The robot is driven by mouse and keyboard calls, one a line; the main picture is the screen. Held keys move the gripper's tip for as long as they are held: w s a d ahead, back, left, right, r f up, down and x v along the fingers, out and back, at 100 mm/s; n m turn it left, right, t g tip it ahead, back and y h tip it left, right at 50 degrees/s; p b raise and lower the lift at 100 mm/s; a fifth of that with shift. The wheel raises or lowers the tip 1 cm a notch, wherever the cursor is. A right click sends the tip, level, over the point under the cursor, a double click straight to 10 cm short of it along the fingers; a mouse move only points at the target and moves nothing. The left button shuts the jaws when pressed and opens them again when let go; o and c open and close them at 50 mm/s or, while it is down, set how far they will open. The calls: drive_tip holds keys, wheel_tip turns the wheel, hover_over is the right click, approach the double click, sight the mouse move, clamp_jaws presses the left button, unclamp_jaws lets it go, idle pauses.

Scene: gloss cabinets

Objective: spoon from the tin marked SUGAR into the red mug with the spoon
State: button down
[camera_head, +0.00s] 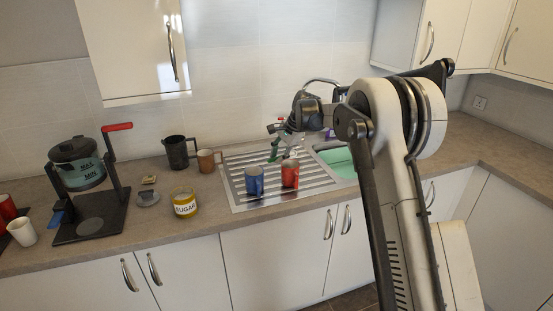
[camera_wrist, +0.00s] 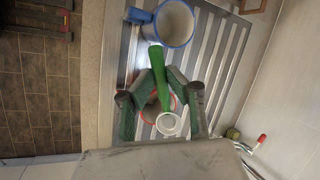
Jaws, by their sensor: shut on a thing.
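The tin marked SUGAR (camera_head: 185,205), yellowish with a white label, stands on the worktop left of the drainer. The red mug (camera_head: 290,175) stands upright on the drainer, just right of the blue mug (camera_head: 254,181). My gripper (camera_wrist: 160,84) is shut on the green handle of the spoon (camera_wrist: 156,58). The green handle also shows above the mugs in the head view (camera_head: 274,149). In the wrist view the spoon's pale round bowl appears over the red mug (camera_wrist: 146,117), whose rim is partly hidden by spoon and fingers. I cannot tell whether the bowl holds sugar.
A metal drainer (camera_head: 238,160) with a green sink bowl (camera_head: 340,160) lies under my arm. A dark mug (camera_head: 177,152) and a brown mug (camera_head: 206,161) stand at the back. A coffee maker (camera_head: 85,190) and a white cup (camera_head: 22,232) are at left. Worktop in front of the drainer is narrow.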

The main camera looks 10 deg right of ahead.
drive_tip(key=t+y+b, duration=0.1)
drive_tip(key=t+b, duration=0.1)
drive_tip(key=b, duration=0.1)
drive_tip(key=f+t+y+b, duration=0.1)
drive_tip(key=t+y+b, duration=0.1)
drive_tip(key=t+b, duration=0.1)
drive_tip(key=s+t+y+b, duration=0.1)
drive_tip(key=t+b, duration=0.1)
drive_tip(key=b, duration=0.2)
drive_tip(key=shift+d+f+m+t+y, duration=0.2)
drive_tip(key=shift+d+m+t+y, duration=0.1)
drive_tip(key=shift+m+t+y, duration=0.1)
drive_tip(key=shift+s+t+b, duration=0.1)
drive_tip(key=shift+t+b, duration=0.2)
drive_tip(key=shift+b, duration=0.2)
